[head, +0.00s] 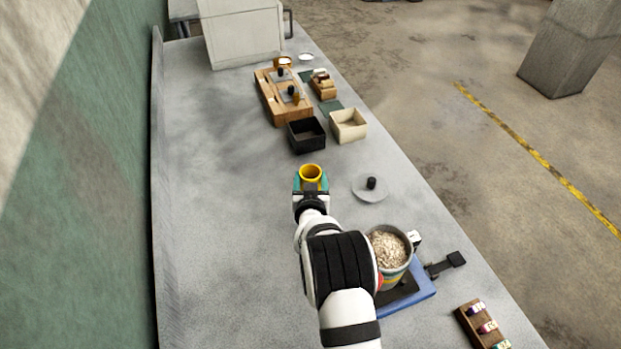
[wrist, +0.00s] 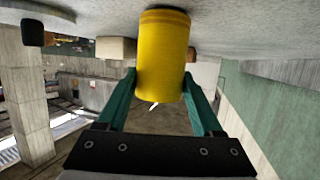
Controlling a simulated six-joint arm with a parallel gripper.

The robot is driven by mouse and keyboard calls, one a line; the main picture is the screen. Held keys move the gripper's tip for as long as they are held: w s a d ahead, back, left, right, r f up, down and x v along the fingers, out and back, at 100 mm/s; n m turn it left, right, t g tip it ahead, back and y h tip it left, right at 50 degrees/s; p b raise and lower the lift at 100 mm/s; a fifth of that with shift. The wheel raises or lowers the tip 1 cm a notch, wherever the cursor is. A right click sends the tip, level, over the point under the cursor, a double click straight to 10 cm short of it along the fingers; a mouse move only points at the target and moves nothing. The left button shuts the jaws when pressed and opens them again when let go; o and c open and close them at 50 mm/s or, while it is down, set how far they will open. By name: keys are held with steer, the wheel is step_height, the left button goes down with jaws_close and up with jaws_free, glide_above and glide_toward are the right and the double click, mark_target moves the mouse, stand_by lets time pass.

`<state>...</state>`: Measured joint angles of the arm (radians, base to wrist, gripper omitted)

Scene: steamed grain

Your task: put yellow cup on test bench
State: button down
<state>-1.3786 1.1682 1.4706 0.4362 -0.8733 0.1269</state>
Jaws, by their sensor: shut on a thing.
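The yellow cup (head: 311,174) is upright, its open rim facing up, over the middle of the grey bench (head: 220,200) in the head view. My gripper (head: 311,186) is shut on the cup, with a teal finger on each side of it. In the wrist view, which looks upside down, the yellow cup (wrist: 163,55) sits between the fingers of my gripper (wrist: 160,88). Its base is at or very close to the bench surface; I cannot tell whether it touches.
A grey lid with a black knob (head: 370,187) lies right of the cup. A black box (head: 306,135) and a cream box (head: 348,125) stand beyond. A pot of grain (head: 388,250) stands on a blue burner (head: 412,300) beside my arm. The bench left of the cup is clear.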

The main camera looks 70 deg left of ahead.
steer(key=shift+f, duration=0.1)
steer(key=shift+c, duration=0.2)
jaws_free()
steer(key=shift+d+r, duration=0.15)
steer(key=shift+r, duration=0.05)
steer(key=v, duration=1.1)
steer(key=shift+d, duration=0.35)
steer(key=shift+s, duration=0.15)
